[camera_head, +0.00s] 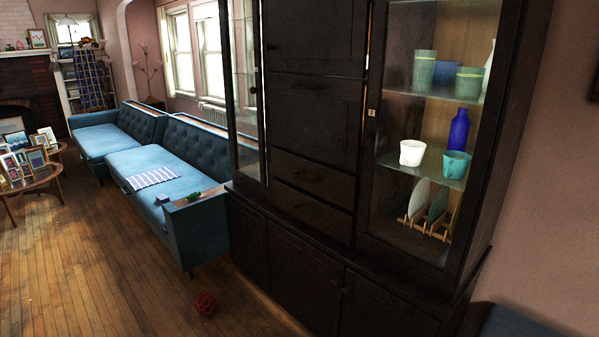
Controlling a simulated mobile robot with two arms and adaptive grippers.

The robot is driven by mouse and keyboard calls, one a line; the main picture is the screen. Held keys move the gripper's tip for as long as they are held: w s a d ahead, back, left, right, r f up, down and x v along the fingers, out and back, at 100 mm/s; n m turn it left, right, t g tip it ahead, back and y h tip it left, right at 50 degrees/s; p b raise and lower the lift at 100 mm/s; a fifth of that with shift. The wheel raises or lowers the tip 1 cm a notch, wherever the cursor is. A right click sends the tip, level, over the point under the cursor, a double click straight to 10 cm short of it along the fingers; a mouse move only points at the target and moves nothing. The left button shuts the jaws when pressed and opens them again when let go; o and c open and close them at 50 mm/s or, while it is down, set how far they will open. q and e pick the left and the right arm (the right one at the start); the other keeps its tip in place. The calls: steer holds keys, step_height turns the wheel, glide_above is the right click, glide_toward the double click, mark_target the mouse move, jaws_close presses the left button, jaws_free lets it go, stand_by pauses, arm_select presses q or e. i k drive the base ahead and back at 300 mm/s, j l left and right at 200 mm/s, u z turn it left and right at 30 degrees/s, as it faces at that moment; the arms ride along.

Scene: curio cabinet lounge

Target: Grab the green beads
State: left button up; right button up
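A small green item (194,196) lies on the wooden top of the near arm of the blue sofa (195,225). It looks like the green beads, but it is too small to make out single beads. Neither of my grippers shows in the head view, and the green item is clear of any arm.
A tall dark cabinet (310,120) with glass-fronted shelves of cups and plates stands close on the right, beside the sofa's end. A table of picture frames (38,180) is at left. Open floor lies between.

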mark_target(191, 197)
steer(key=i+u, duration=0.4)
steer(key=i, duration=0.45)
steer(key=i+l+u, duration=0.15)
steer(key=i+u, duration=0.25)
steer(key=i, duration=0.45)
